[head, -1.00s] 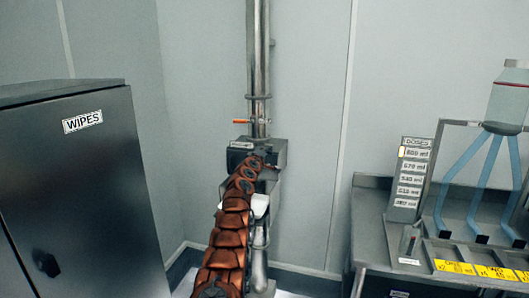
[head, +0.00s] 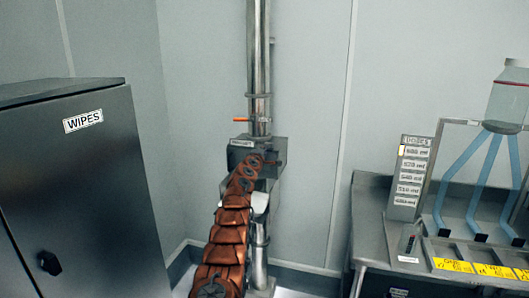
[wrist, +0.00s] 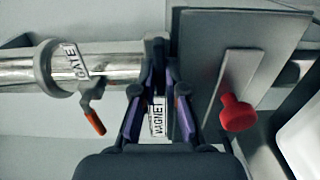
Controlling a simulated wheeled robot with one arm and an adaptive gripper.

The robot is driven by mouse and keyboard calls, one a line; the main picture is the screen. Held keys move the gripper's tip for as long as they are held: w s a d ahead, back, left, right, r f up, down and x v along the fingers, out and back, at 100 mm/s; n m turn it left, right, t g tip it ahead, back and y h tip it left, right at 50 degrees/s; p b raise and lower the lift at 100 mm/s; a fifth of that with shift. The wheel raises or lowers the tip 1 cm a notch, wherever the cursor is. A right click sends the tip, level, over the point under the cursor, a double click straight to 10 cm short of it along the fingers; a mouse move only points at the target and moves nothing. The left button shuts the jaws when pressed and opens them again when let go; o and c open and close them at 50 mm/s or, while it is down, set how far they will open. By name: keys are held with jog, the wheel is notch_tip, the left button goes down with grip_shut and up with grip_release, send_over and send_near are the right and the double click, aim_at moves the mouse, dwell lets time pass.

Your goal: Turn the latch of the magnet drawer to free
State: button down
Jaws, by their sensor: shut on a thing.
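The magnet drawer's steel housing (head: 277,147) is on the vertical pipe in the head view; it is the grey box (wrist: 243,35) at the upper right in the wrist view. My gripper (wrist: 158,62) is at the housing's edge, its two fingers closed together at the tips. They are shut on a small dark part, apparently the latch, mostly hidden by the fingers. A MAGNET label (wrist: 157,117) shows between the fingers. A red knob (wrist: 238,112) on a metal strip is to the right, apart from the fingers. In the head view my arm hides the gripper's tips.
A GATE valve with an orange handle (wrist: 95,121) is on the pipe left of my gripper; the handle also shows in the head view (head: 241,120). A dark WIPES cabinet (head: 80,190) stands at left. A bench (head: 371,225) with a doses rack stands at right.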

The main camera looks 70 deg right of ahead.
jog(key=c, duration=1.2)
grip_release()
jog(key=shift+w+a, duration=0.1)
jog(key=shift+s+a, duration=0.25)
jog(key=shift+a, duration=1.6)
jog(key=shift+s+a, duration=0.2)
jog(key=shift+a, duration=1.6)
